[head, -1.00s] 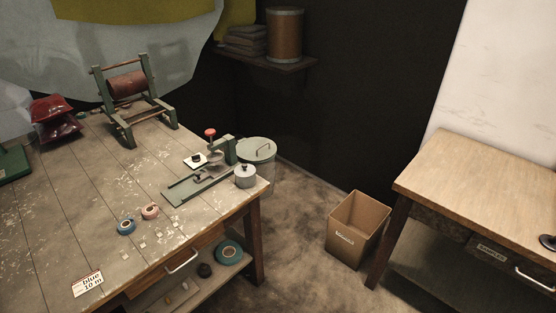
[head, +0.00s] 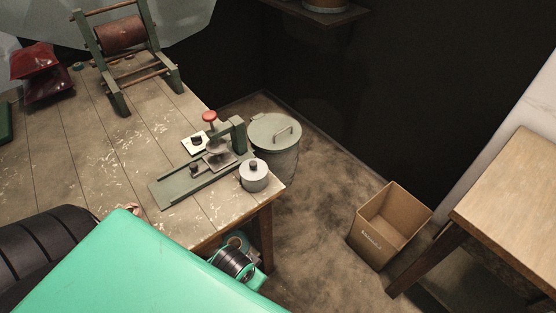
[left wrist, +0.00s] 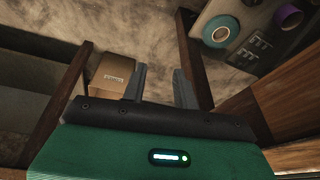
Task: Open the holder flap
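On the bench in the head view stands a green metal fixture (head: 190,185) with a long flat base, an upright block and a red knob (head: 209,117). It may be the holder; I cannot make out which part is its flap. The fixture is not in the left wrist view. My right gripper is in neither view.
A grey lidded pot (head: 254,175) stands beside the fixture at the bench corner. A lidded bin (head: 274,135) and a cardboard box (head: 388,222) stand on the floor. A roller stand (head: 124,36) is at the back. The wrist view shows a teal tape roll (left wrist: 221,31).

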